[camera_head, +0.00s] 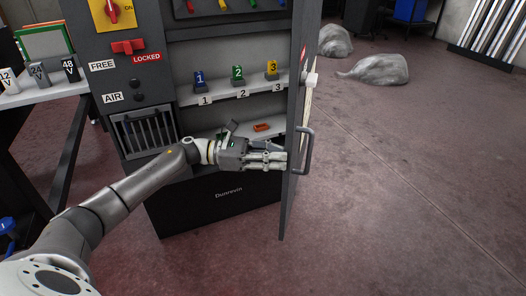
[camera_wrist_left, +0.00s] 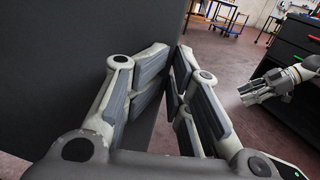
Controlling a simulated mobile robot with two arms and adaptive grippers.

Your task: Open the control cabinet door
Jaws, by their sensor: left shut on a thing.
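The control cabinet (camera_head: 225,205) stands upright, and its interior with shelves shows. Its grey door (camera_head: 294,195) is swung out at the right and appears nearly edge-on. A grey bar handle (camera_head: 307,150) is on the door's right face, below a white knob (camera_head: 311,79). My left gripper (camera_head: 284,160) reaches across the cabinet front to the door, on the side away from the handle. In the left wrist view its fingers (camera_wrist_left: 178,65) close at the edge of the dark door panel (camera_wrist_left: 75,65). A second gripper (camera_wrist_left: 255,92) shows small there; its finger state is unclear.
Numbered blocks stand on the upper shelf (camera_head: 225,95); an orange piece (camera_head: 262,127) lies lower. A side table (camera_head: 45,95) stands left. The floor right of the door is clear up to grey rocks (camera_head: 378,70).

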